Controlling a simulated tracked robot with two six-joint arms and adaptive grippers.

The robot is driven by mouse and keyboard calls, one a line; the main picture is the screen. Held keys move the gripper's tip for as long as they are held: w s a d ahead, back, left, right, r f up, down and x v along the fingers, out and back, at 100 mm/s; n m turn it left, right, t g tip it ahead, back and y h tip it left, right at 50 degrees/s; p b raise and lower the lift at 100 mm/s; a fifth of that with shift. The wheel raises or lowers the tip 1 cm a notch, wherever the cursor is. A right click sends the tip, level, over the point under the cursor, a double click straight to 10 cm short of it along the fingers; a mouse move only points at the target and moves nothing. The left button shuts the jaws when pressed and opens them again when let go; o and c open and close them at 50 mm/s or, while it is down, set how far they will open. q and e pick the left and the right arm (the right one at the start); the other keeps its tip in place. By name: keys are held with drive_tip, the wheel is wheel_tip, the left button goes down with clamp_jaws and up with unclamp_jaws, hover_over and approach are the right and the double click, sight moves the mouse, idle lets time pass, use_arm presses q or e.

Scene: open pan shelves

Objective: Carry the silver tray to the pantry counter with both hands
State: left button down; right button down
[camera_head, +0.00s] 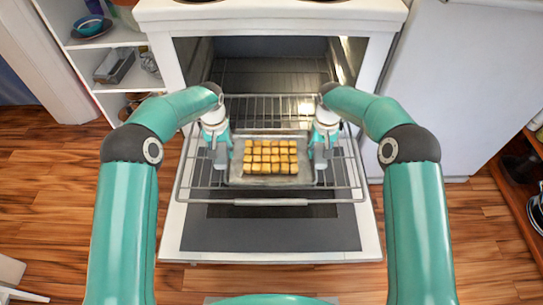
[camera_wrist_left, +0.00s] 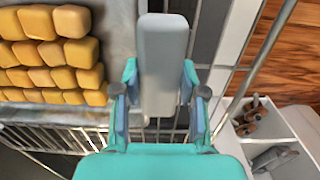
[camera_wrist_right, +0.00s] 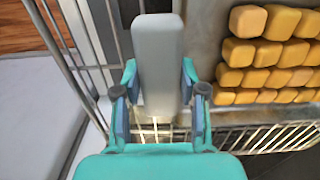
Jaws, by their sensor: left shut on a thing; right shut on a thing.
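The silver tray (camera_head: 271,179) sits on the pulled-out oven rack in the head view, with rows of golden-brown cubes (camera_head: 270,157) on it. My left gripper (camera_head: 222,160) is at the tray's left side, shut on a grey upright handle (camera_wrist_left: 163,65) there. My right gripper (camera_head: 320,160) is at the tray's right side, shut on the matching grey handle (camera_wrist_right: 158,60). The tray's edge also shows in the left wrist view (camera_wrist_left: 115,40) and the right wrist view (camera_wrist_right: 205,50). The pantry counter cannot be made out.
The wire oven rack (camera_head: 270,201) extends over the lowered oven door (camera_head: 270,234). The oven (camera_head: 272,80) is open behind. White shelves (camera_head: 105,70) with dishes stand at left, a white cabinet (camera_head: 460,80) at right.

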use_arm(q)
drive_tip(key=shift+r, duration=0.2)
use_arm(e)
drive_tip(key=shift+r, duration=0.2)
